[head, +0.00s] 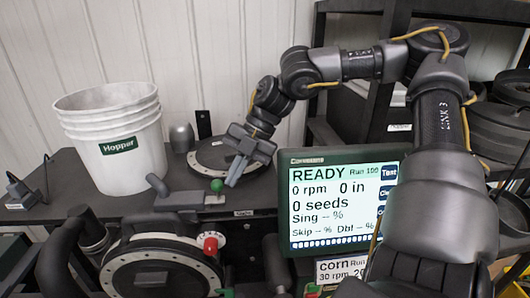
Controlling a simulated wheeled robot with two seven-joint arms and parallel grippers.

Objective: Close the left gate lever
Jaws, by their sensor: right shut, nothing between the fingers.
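A small green ball knob (216,186) sits at the bench's front edge, beside a grey lever-like fitting (178,200) with a stubby upright end. I cannot tell for sure which part is the left gate lever. My right gripper (233,182) reaches in from the right, pointing down. Its fingers are shut and empty, with the tips just right of the green knob; I cannot tell whether they touch it. My left gripper does not show.
A white Hopper bucket (112,138) stands on the dark bench (75,178) at left. A round black disc unit (212,150) lies behind my gripper. A monitor reading READY (335,205) stands right of it. A large round unit with a red knob (211,244) is in front.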

